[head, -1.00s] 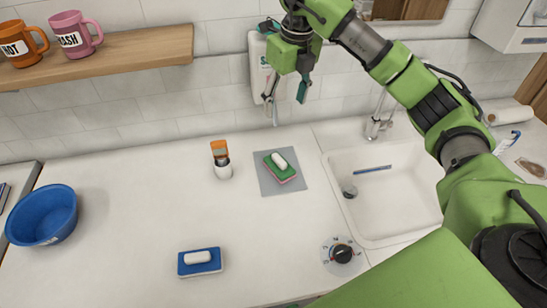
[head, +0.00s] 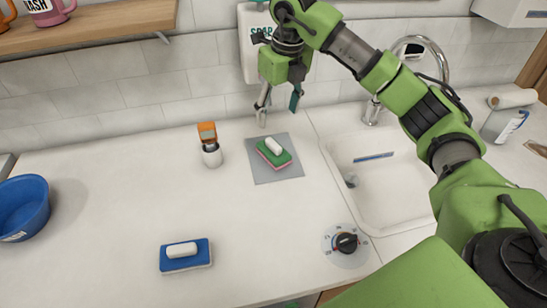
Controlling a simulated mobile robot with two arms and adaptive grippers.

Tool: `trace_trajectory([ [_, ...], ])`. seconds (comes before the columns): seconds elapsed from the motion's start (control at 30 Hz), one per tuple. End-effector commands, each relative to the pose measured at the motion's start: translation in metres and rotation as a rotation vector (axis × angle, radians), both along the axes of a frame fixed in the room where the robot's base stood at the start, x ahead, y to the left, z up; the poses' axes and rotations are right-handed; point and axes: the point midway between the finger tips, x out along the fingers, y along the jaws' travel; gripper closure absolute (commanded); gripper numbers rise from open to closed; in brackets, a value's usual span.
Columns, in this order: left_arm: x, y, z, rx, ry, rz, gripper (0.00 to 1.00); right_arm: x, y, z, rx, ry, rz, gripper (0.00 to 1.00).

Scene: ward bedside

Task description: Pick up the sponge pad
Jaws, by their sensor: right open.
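A green sponge pad (head: 279,158) with a pinkish underside and a white bar-shaped piece on top lies on a grey square mat (head: 259,172) on the white counter. A blue sponge pad (head: 172,264) with a similar white piece lies at the front left of the counter. My right gripper (head: 278,108) is open and empty, its fingers pointing down. In the picture it is just above the green pad, apart from it. My left gripper is not in view.
A sink (head: 395,205) with a faucet lies to the right. A dial (head: 346,243) is at the front. A blue bowl (head: 22,207) is at far left. The middle counter is clear.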

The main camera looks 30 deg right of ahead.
Motion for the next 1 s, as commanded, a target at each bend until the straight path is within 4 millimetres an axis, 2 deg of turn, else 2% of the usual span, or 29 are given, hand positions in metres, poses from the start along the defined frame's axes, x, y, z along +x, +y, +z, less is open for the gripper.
trace_trajectory([
  [0.4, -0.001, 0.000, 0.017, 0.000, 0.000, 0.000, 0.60, 0.010, 0.002, -0.070, 0.000, 0.004, 0.000, 0.40],
  [0.67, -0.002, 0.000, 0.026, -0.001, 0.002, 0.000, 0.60, 0.013, 0.002, -0.089, 0.000, 0.005, 0.000, 0.40],
  [0.8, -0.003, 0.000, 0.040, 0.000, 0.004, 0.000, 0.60, 0.018, 0.002, -0.109, 0.000, 0.006, -0.001, 0.40],
  [1.0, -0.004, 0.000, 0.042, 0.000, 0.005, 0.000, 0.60, 0.021, 0.002, -0.131, 0.000, 0.002, 0.000, 0.40],
])
